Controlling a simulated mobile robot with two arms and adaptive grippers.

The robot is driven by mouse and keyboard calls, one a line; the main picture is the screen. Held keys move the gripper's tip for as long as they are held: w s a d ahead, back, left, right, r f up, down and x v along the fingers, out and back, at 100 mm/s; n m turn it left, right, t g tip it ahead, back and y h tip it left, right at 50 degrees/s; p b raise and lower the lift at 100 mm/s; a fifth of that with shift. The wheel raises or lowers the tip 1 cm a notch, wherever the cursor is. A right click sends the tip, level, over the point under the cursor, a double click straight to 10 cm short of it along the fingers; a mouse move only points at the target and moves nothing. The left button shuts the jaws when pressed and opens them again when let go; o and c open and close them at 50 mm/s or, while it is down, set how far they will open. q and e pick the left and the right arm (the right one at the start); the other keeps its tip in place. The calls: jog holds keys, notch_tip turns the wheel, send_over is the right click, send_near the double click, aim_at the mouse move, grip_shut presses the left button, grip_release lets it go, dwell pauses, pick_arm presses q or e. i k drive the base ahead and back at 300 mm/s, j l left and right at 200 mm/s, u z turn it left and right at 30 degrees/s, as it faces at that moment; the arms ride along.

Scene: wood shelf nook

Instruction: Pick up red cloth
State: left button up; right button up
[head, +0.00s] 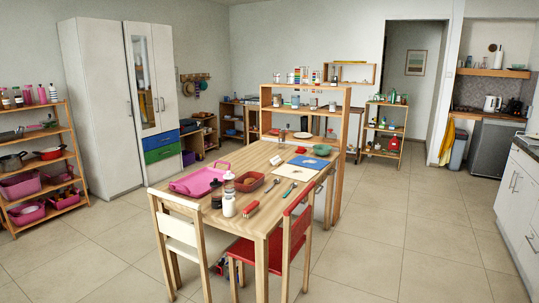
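I cannot make out a red cloth for certain. A small red item (301,150) lies at the far part of the wooden table (232,227), near a green bowl (321,150). Another small red item (251,208) lies near the table's front edge, beside a white bottle (229,205). Both are too small to tell whether they are cloth. Neither of my grippers is in view.
A red-seated chair (262,254) and a cream chair (186,232) stand against the table's near side. A pink tray (199,181) and a brown-red basket (249,181) are on it. A loaded shelf (66,200) stands left. Floor on the right (410,220) is clear.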

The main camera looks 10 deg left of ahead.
aim_at(301, 150)
jog(key=i, duration=0.6)
jog(key=i+u, duration=0.15)
jog(key=i, duration=0.4)
jog(key=i+l, duration=0.2)
jog(key=i, duration=0.4)
jog(key=i+l+u, duration=0.15)
jog(key=i, duration=0.45)
